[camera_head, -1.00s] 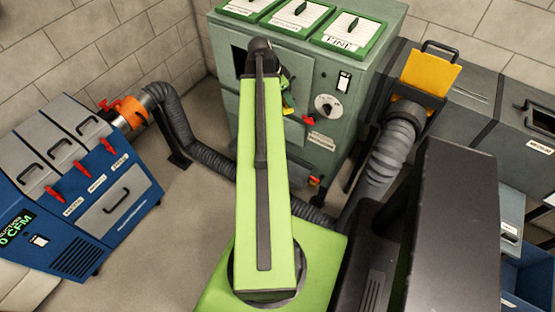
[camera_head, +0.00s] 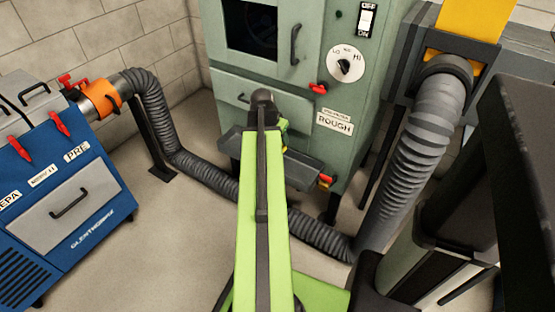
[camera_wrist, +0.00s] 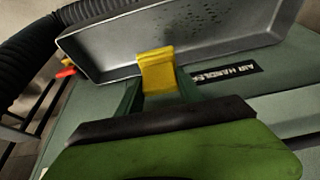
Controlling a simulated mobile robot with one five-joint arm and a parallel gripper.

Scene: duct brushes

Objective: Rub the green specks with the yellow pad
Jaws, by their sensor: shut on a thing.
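The yellow pad (camera_wrist: 157,70) is held between the fingers of my gripper (camera_wrist: 160,88) in the wrist view. A grey metal tray (camera_wrist: 110,58) lies beyond it, with dark specks (camera_wrist: 195,22) scattered over its inner face; their green colour is hard to make out. The pad overlaps the tray's near edge in the picture; I cannot tell whether they touch. In the head view the tray (camera_head: 300,167) juts from the green cabinet's lower front.
The green cabinet (camera_head: 300,95) stands ahead, with a dial (camera_head: 344,64) and a red-tipped latch (camera_head: 326,181) near the tray. A grey hose (camera_head: 205,172) runs low across the floor. A blue machine (camera_head: 70,195) stands left, and a thick hose (camera_head: 410,150) rises at right.

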